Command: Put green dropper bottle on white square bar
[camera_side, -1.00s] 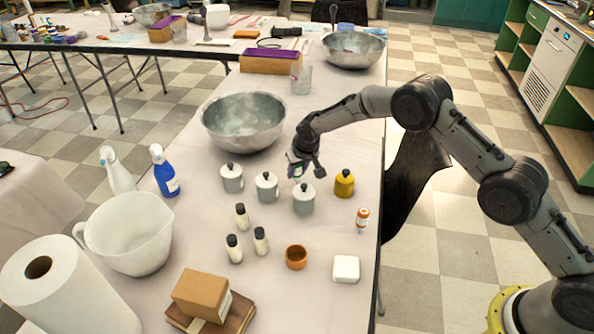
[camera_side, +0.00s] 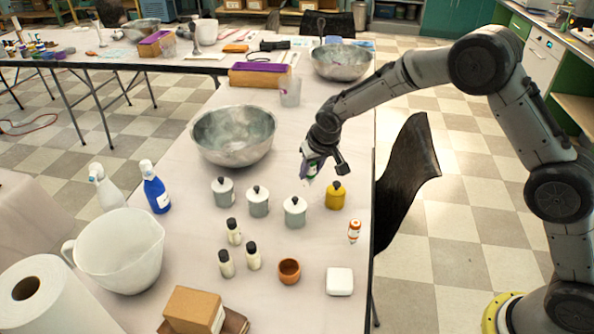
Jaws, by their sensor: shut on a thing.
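The white square bar (camera_side: 340,281) lies flat on the table near its right edge, toward the front. My gripper (camera_side: 310,172) is above the table behind the lidded canisters, far back from the bar. It is shut on a small bottle with green on it, the green dropper bottle (camera_side: 311,179). The fingers hide much of the bottle, and its exact tilt is hard to tell. The bottle appears held above the tabletop. The top of the white bar is bare.
Grey canisters (camera_side: 295,212) and a yellow canister (camera_side: 335,196) stand just in front of my gripper. An orange-capped bottle (camera_side: 354,231) and a brown cup (camera_side: 289,271) stand near the bar. A metal bowl (camera_side: 234,136) is to the left.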

